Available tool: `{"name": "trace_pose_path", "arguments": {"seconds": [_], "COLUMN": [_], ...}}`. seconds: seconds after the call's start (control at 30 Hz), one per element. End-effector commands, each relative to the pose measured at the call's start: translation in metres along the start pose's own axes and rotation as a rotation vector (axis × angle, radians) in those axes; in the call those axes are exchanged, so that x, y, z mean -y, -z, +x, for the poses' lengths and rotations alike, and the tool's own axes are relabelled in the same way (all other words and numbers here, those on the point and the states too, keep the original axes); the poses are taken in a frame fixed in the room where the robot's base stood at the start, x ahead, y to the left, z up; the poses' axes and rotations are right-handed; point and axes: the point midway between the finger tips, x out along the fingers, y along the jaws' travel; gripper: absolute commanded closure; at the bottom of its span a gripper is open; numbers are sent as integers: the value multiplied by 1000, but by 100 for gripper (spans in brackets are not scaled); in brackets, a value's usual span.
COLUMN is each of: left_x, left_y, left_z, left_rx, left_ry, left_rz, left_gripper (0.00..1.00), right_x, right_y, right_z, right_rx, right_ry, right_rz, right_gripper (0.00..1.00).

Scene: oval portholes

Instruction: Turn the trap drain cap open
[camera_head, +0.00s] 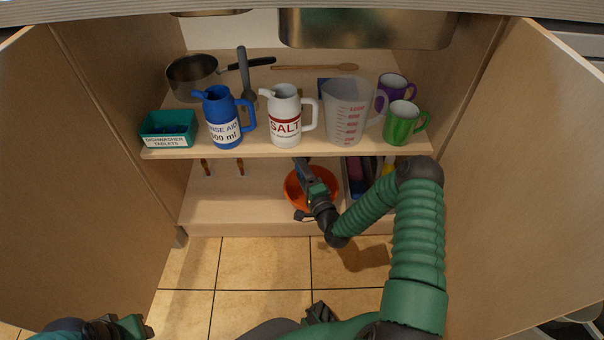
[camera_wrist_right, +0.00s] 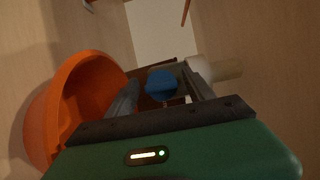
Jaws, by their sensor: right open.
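A round blue cap (camera_wrist_right: 162,83), which looks like the trap drain cap, shows in the right wrist view between my finger ends. A white pipe piece (camera_wrist_right: 199,69) is just beside it. In the head view the shelf hides this cap. My right gripper (camera_head: 303,172) reaches under the shelf, above the orange bowl. In the wrist view its fingers (camera_wrist_right: 163,92) are apart, one on each side of the cap; I cannot tell whether they touch it. My left gripper (camera_head: 122,327) is only partly in view at the bottom left, and its jaws are unclear.
An orange bowl (camera_head: 293,194) stands on the cabinet floor; it also fills the left of the wrist view (camera_wrist_right: 42,115). The shelf (camera_head: 270,147) above holds a blue jug (camera_head: 222,118), a salt jug (camera_head: 284,117), a measuring cup and mugs. Open doors flank the cabinet.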

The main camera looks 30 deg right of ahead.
Motion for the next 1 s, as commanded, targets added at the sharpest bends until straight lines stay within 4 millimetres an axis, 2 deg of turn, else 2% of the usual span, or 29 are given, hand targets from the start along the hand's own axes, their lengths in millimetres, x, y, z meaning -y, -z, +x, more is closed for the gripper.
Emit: {"name": "trace_pose_path", "arguments": {"seconds": [0.07,0.5,0.77,1.0], "left_x": [0,0,0,0], "left_y": [0,0,1,7], "left_z": [0,0,-6,-28], "left_rx": [0,0,0,0], "left_ry": [0,0,0,0], "left_rz": [0,0,0,0], "left_gripper": [64,64,64,64], "right_x": [0,-2,0,3], "right_y": [0,0,0,-1], "right_z": [0,-1,-1,-2], "right_rx": [0,0,1,2], "right_ry": [0,-3,-14,-59], "right_rz": [0,0,-23,-124], "right_gripper": [42,99,99,99]}}
